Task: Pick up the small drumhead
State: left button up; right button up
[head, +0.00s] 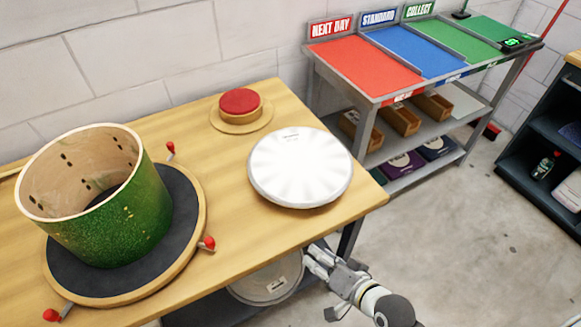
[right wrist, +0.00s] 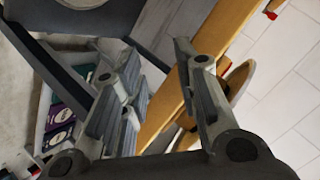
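A white round drumhead (head: 300,167) lies flat on the wooden bench top, right of the middle. A second pale round drumhead (head: 268,282) sits lower down under the bench's front edge, partly hidden by the bench. I cannot tell from these frames which one is the small one. My right gripper (head: 322,275) is in front of the bench edge, just right of the lower drumhead and apart from the upper one. In the right wrist view its fingers (right wrist: 155,65) stand apart with nothing between them. My left gripper is not in view.
A green drum shell (head: 130,220) stands on a dark round plate with red-knobbed clamps at the bench's left. A red pad (head: 240,102) lies at the back. A rack with coloured trays (head: 365,68) stands behind right. Floor is free at the right.

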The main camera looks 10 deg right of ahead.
notch_tip(320, 180, up, 5)
jog(key=w+m+t, duration=0.2)
jog(key=m+t, duration=0.1)
jog(key=m+t+h, duration=0.2)
jog(key=m+t, duration=0.2)
jog(key=m, duration=0.4)
send_near(327, 197)
jog(key=x, duration=0.7)
jog(key=shift+w+p, duration=0.2)
jog(key=shift+p, duration=0.15)
jog(key=p+x, duration=0.1)
jog(key=x, duration=0.3)
jog(key=shift+a+r, duration=0.1)
jog(key=shift+r, duration=0.05)
jog(key=shift+w+a, duration=0.1)
jog(key=shift+w, duration=0.45)
jog(key=shift+c, duration=0.3)
grip_shut()
